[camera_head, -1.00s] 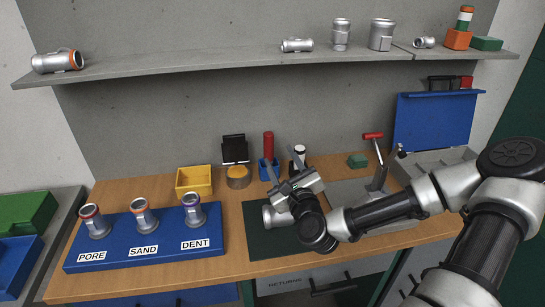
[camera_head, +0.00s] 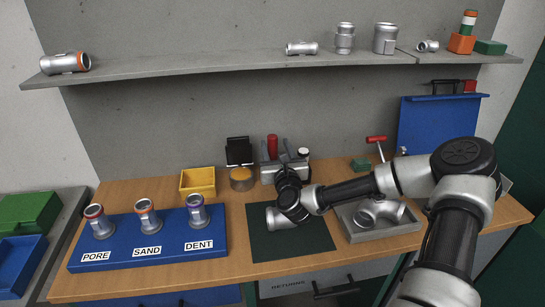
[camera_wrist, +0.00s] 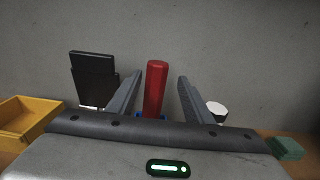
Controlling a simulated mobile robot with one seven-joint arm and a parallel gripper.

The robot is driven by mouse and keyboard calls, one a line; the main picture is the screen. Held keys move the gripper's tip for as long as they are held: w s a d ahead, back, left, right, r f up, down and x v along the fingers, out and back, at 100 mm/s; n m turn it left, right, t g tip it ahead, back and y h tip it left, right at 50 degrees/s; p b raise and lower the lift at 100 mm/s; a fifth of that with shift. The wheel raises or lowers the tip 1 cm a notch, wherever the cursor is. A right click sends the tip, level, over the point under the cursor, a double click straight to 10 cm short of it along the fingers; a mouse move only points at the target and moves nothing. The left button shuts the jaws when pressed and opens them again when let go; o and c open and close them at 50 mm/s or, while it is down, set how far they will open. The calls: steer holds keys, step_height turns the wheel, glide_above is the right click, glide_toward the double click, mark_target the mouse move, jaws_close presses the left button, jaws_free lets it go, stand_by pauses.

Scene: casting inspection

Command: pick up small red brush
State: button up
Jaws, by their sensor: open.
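The small red brush shows as an upright red handle (camera_wrist: 155,88) in the wrist view, and its top also shows in the head view (camera_head: 272,143). A bit of blue at its base shows in the wrist view; its lower part is hidden by my gripper. My gripper (camera_wrist: 157,85) is open, with one finger on each side of the red handle. In the head view my gripper (camera_head: 274,150) is at the back of the bench, in front of the wall.
A yellow bin (camera_head: 198,182) and a round amber-topped pot (camera_head: 241,179) stand left of my gripper. A black stand (camera_head: 239,151) is behind the pot. A white-topped item (camera_wrist: 217,110) is just right of the right finger. A metal tray (camera_head: 355,237) with a casting lies right.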

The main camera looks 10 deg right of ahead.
steer(key=w, duration=0.4)
steer(key=shift+w+a+r, duration=0.1)
steer(key=shift+a+r, duration=0.05)
steer(key=shift+a, duration=0.2)
steer(key=shift+w, duration=0.55)
steer(key=c, duration=1.1)
steer(key=shift+r, duration=0.1)
